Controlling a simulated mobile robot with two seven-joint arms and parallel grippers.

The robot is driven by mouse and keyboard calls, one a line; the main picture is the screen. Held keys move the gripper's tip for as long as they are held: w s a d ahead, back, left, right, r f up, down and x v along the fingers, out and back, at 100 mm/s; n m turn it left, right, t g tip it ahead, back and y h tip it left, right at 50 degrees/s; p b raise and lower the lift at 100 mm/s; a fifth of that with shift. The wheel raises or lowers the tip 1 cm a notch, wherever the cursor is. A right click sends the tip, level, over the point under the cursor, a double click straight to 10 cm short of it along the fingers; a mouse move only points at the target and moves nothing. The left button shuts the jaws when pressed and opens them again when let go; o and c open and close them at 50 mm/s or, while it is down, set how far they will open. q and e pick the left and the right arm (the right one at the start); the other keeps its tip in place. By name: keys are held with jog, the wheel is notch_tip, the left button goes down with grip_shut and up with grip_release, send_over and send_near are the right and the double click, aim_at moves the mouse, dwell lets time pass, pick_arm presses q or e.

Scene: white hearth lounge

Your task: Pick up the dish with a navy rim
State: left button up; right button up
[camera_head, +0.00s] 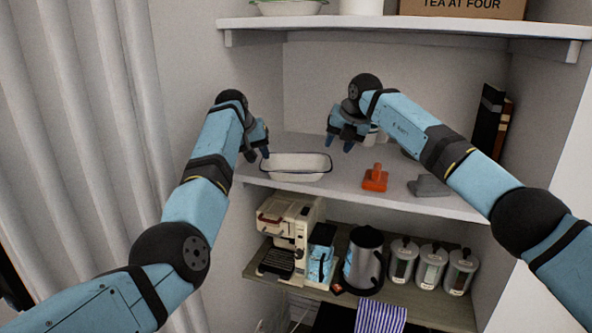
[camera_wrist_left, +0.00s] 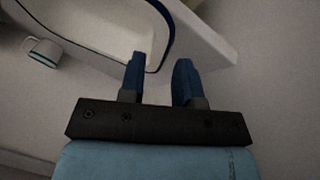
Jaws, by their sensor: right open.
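The white oblong dish with a navy rim (camera_head: 297,172) sits on the middle shelf. Its navy rim and pale wall (camera_wrist_left: 90,52) also show in the left wrist view. My left gripper (camera_head: 258,156) is at the dish's left end. In the left wrist view its two blue fingers (camera_wrist_left: 160,78) stand apart, one overlapping the dish's end and the other outside the rim. Whether they touch the dish I cannot tell. My right gripper (camera_head: 340,147) is open and empty, above the shelf to the right of the dish.
On the same shelf are an orange tool (camera_head: 375,178), a grey tool (camera_head: 429,186), and dark books (camera_head: 488,122). A white cup (camera_wrist_left: 42,52) shows in the left wrist view. An upper shelf (camera_head: 400,24) overhangs. Below stand a coffee machine (camera_head: 290,236), kettle (camera_head: 364,262) and canisters (camera_head: 431,267).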

aim_at(263, 162)
pick_arm(q)
jog(key=x, duration=0.4)
jog(key=shift+w+d+f, duration=0.15)
jog(key=shift+f, duration=0.2)
pick_arm(e)
jog(key=x, duration=0.9)
jog(key=shift+r, duration=0.1)
pick_arm(q)
grip_shut()
pick_arm(e)
jog(key=c, duration=0.6)
jog(key=shift+a, duration=0.1)
grip_shut()
